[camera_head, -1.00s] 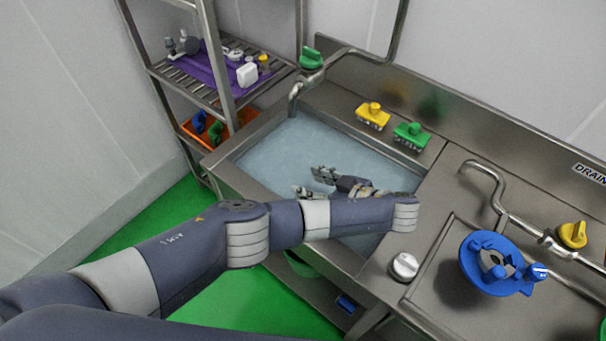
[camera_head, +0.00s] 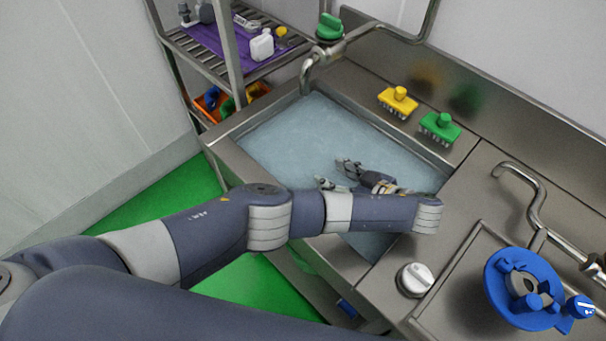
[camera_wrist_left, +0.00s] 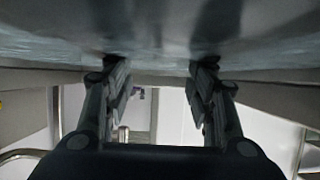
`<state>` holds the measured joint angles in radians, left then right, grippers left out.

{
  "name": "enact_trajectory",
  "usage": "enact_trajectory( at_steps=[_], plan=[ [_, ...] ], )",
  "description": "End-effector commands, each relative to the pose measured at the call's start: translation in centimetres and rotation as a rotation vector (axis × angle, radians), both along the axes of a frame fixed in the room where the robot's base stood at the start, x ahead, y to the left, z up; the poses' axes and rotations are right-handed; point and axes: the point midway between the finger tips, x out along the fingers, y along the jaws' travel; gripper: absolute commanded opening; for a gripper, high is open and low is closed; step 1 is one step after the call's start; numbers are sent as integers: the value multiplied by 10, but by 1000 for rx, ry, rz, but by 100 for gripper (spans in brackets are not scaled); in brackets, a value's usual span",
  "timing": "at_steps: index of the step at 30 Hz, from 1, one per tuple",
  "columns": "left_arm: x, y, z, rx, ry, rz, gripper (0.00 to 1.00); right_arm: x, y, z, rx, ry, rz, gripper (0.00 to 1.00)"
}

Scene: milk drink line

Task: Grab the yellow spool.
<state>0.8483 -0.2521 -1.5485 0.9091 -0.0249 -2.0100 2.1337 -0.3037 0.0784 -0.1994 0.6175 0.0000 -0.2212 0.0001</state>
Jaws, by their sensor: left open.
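I cannot make out a clear yellow spool. A small yellow item (camera_head: 281,32) stands on the purple mat of the shelf rack, beside a white bottle; it is too small to tell whether it is a spool. My left gripper (camera_head: 337,173) is over the water of the sink basin, open, its fingers pointing left. It is well apart from the yellow item. In the left wrist view its two fingers (camera_wrist_left: 160,75) are spread with nothing between them, close to the water surface, which shows at the top. My right gripper is not in view.
The sink basin (camera_head: 232,160) holds water. A yellow brush (camera_head: 398,101) and a green brush (camera_head: 440,127) sit on its back ledge. A faucet (camera_head: 306,75) rises at the basin's far left corner. The steel rack (camera_head: 232,70) stands behind. A blue part (camera_head: 508,285) lies right.

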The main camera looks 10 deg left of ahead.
Motion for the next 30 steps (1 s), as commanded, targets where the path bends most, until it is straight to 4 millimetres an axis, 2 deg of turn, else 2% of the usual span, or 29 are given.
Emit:
enact_trajectory(
  at_steps=[1,7,15,25,30],
  plan=[
    [0,0,-10,0,0,0,51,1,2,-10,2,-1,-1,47],
    [3,4,-18,1,-1,1,51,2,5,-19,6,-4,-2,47],
    [20,30,-35,1,-3,1,51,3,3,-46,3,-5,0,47],
    [30,45,-40,1,-1,0,51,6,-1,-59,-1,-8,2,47],
    [38,57,-48,2,-2,1,51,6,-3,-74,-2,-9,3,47]
  ],
)
